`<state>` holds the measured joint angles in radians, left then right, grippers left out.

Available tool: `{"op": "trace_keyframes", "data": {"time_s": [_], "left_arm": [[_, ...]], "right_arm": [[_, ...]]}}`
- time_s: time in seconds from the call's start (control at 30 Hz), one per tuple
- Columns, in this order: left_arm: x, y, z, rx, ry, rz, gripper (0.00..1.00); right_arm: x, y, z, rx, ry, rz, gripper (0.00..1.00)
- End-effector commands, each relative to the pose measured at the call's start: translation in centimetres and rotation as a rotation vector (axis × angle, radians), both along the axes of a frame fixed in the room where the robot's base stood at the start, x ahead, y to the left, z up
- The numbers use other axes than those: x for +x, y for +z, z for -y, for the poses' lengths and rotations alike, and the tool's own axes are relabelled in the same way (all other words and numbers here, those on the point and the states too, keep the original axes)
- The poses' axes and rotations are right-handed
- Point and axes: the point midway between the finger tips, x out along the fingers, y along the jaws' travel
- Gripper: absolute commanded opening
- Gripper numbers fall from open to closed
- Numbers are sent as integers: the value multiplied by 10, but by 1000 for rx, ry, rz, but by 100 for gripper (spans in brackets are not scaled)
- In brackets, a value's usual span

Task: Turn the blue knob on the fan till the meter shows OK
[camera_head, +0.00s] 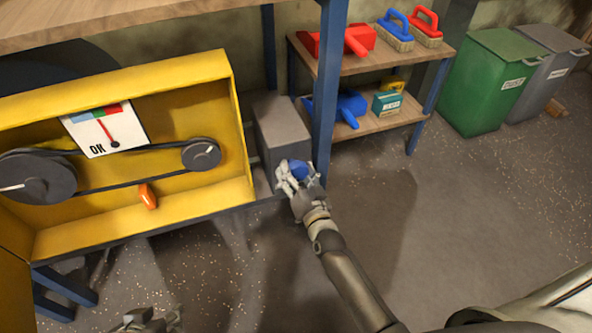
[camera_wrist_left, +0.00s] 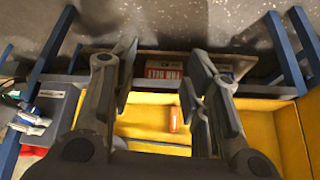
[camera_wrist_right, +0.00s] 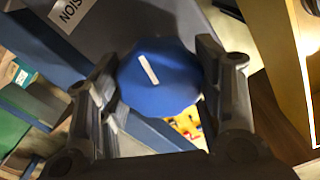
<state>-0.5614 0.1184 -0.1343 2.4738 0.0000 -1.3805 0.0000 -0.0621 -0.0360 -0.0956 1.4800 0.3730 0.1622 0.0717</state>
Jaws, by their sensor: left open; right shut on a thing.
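The blue knob (camera_head: 299,169) sticks out of the front of a grey box beside the yellow housing. My right gripper (camera_head: 298,182) is shut on it. In the right wrist view the knob (camera_wrist_right: 160,76), with a white line mark, sits between both fingers (camera_wrist_right: 160,85). The white meter (camera_head: 92,138) is inside the housing, with a blue, green and red band and the word OK. Its red needle leans up and left and seems to point at the green part. My left gripper (camera_head: 150,321) is open and empty at the bottom edge; its fingers also show in the left wrist view (camera_wrist_left: 160,75).
The yellow housing (camera_head: 228,110) holds two dark pulleys with a belt and an orange piece (camera_head: 148,196). A blue post (camera_head: 328,90) stands close to my right gripper. A shelf (camera_head: 375,125) with tools and bins stands behind.

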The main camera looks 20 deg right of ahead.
Motion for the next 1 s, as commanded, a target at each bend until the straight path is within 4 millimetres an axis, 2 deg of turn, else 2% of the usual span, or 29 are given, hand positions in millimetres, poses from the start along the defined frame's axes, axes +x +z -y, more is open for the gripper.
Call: {"op": "trace_keyframes", "data": {"time_s": [0.2, 0.67, 0.7, 0.83, 1.0], "left_arm": [[-11, -3, -3, 11, 5, -50, 43], [-13, -4, -4, 13, 5, -59, 43], [-13, -4, -4, 13, 5, -59, 43], [-13, -4, -4, 13, 5, -59, 43], [-12, -4, -4, 13, 5, -58, 43]], "right_arm": [[0, 1, 1, 48, -1, 0, 37], [0, 1, 1, 57, -1, 0, 37], [0, 1, 1, 57, -1, 0, 66], [0, 1, 0, 57, -1, 0, 82], [0, 0, 0, 57, 0, -1, 82]]}}
